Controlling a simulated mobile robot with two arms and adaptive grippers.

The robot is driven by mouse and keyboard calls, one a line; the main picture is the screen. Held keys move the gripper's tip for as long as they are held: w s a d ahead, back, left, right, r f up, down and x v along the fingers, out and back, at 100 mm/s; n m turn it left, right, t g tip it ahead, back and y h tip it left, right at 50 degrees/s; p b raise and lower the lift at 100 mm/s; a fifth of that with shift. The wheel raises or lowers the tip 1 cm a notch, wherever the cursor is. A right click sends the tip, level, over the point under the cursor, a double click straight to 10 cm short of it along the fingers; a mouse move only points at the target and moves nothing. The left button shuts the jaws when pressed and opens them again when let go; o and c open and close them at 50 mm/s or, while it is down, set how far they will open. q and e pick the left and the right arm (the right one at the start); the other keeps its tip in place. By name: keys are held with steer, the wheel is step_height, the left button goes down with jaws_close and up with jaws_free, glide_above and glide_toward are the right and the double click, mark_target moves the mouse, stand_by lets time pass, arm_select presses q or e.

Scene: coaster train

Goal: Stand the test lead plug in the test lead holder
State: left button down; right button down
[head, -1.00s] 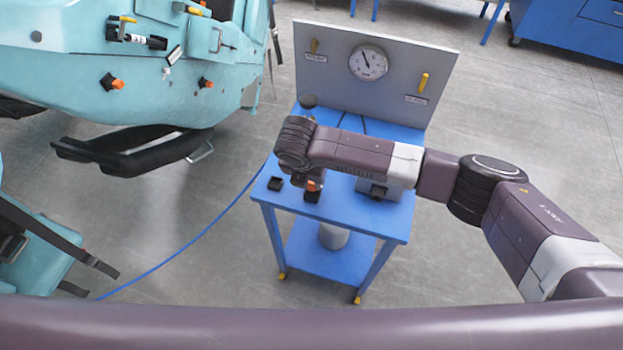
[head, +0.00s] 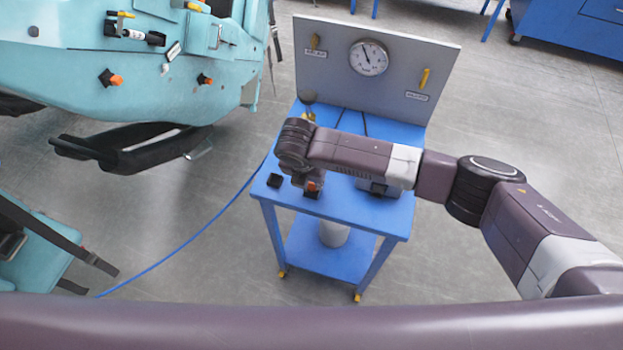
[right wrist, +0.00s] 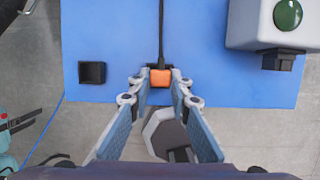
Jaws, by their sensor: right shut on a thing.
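My right gripper (right wrist: 160,80) is shut on the orange test lead plug (right wrist: 160,77), with its fingertips on either side. A black cable leads away from the plug in the right wrist view. In the head view the orange plug (head: 311,187) shows below my right wrist, above the near edge of the blue table. Black shows directly below it; I cannot tell if this belongs to the plug or something under it. A black square block with a recessed top, probably the test lead holder (right wrist: 92,72), stands left of the plug and apart from it; the head view shows it too (head: 274,181). My left gripper is out of view.
A grey box with a green button (right wrist: 287,14) stands right of the gripper. A gauge panel (head: 330,60) rises at the back of the blue table (head: 385,213). The turquoise coaster car (head: 60,75) is at the left. A blue hose lies on the floor.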

steer(key=shift+f, duration=0.5)
steer(key=c, duration=1.7)
jaws_free()
steer(key=v, duration=1.2)
